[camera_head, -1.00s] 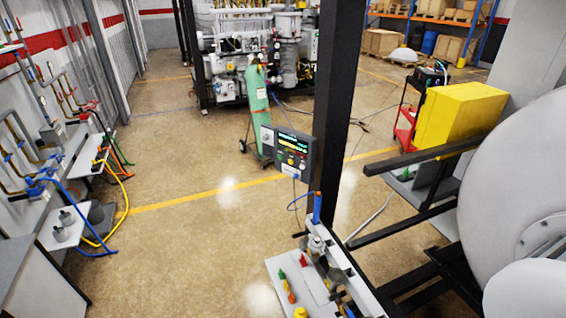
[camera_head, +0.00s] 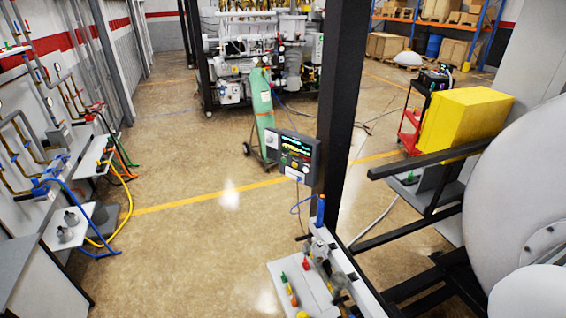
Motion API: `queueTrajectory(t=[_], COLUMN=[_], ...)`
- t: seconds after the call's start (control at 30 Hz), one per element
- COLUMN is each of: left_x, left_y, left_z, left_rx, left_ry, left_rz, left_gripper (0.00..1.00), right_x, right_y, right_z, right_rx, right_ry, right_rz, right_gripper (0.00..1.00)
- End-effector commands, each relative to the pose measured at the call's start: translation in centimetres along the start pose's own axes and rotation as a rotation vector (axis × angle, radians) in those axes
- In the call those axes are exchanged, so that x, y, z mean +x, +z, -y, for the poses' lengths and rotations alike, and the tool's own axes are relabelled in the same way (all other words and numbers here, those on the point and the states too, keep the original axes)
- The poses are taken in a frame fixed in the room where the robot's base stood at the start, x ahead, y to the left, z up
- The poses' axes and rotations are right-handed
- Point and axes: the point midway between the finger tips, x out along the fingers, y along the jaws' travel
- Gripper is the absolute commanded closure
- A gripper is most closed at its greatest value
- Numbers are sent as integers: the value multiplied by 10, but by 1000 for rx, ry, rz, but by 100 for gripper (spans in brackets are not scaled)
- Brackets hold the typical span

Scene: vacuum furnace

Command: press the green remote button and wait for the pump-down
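A dark grey control box (camera_head: 293,155) with a small lit display and several small coloured buttons hangs at the left side of the black post. Its buttons are too small to tell which one is the green remote button or whether it is pressed. The display text is too small to read. A white plate (camera_head: 313,297) with green, red, orange and yellow pieces lies on a bench below, at the bottom centre. Neither of my grippers shows in the head view.
A black post (camera_head: 340,110) rises beside the control box. A large pale rounded vessel (camera_head: 520,200) and dark frame bars fill the right side. A green cylinder (camera_head: 264,115) stands behind the box. Wall piping and shelves line the left. The floor at centre left is clear.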

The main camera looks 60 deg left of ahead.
Motion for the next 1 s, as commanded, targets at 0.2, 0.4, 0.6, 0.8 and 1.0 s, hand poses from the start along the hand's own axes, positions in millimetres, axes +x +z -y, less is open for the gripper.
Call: queueTrajectory(t=[0.2,0.4,0.6,0.8,1.0], left_x=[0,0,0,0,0], left_y=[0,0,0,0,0], left_z=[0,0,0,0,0], left_rx=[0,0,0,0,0], left_ry=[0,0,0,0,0], left_rz=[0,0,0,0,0], left_gripper=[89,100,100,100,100], right_x=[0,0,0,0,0], right_y=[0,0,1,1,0], right_z=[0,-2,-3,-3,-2], right_rx=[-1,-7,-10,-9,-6], right_ry=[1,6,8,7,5], right_rz=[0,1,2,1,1], right_gripper=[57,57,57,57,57])
